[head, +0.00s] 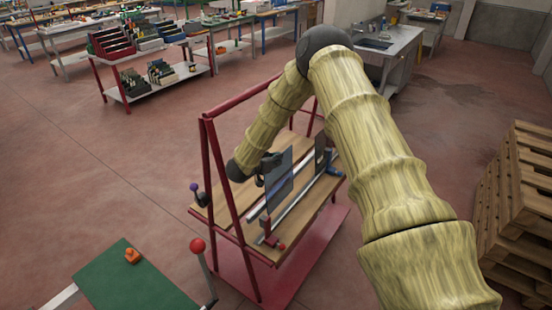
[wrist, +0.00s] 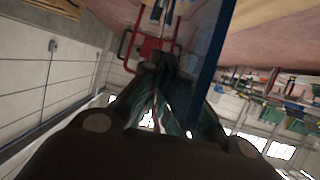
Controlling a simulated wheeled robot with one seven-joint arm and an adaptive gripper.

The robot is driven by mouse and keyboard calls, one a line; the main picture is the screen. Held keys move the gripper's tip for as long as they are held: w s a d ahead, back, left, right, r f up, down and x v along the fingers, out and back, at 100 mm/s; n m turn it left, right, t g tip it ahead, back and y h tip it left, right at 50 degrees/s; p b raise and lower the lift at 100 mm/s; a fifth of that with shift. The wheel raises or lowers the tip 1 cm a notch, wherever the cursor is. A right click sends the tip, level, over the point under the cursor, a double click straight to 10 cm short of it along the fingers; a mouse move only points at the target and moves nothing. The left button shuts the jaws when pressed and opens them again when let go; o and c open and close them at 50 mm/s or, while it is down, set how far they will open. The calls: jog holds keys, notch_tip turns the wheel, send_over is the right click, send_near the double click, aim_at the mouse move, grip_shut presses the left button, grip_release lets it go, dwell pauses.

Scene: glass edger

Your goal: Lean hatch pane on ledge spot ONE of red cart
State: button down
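A bluish see-through pane (head: 280,182) stands nearly upright over the wooden deck of the red cart (head: 209,170). I cannot tell whether its lower edge rests on the ledge. My gripper (head: 265,170) is at its upper left side, partly overlapping it. In the wrist view, my gripper's dark fingers (wrist: 163,72) come close together at the tips. The blue pane (wrist: 213,60) shows steeply edge-on, just right of the tips. Whether the fingers pinch it is not clear. A second, darker pane (head: 320,150) stands further back on the cart. No spot label is readable.
Metal rails (head: 303,199) run along the deck, with a red fitting (head: 269,236) at the near end. A green-topped table (head: 135,280) with an orange object (head: 132,256) stands at front left. Wooden pallets (head: 515,205) are stacked at right. The floor to the left is open.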

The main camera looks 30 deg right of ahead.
jog(key=b, duration=0.4)
send_over(277, 185)
jog(key=shift+w+d+f, duration=0.1)
jog(key=shift+w+f, duration=0.05)
jog(key=shift+f, duration=1.05)
jog(key=shift+w+d+f, duration=0.1)
jog(key=shift+w+f, duration=0.05)
jog(key=shift+f, duration=1.1)
jog(key=shift+w+d+f, duration=0.1)
jog(key=shift+w+f, duration=0.05)
jog(key=shift+f, duration=1.65)
jog(key=c, duration=1.6)
grip_release()
jog(key=shift+o, duration=0.2)
jog(key=shift+s, duration=0.1)
jog(key=v, duration=1.2)
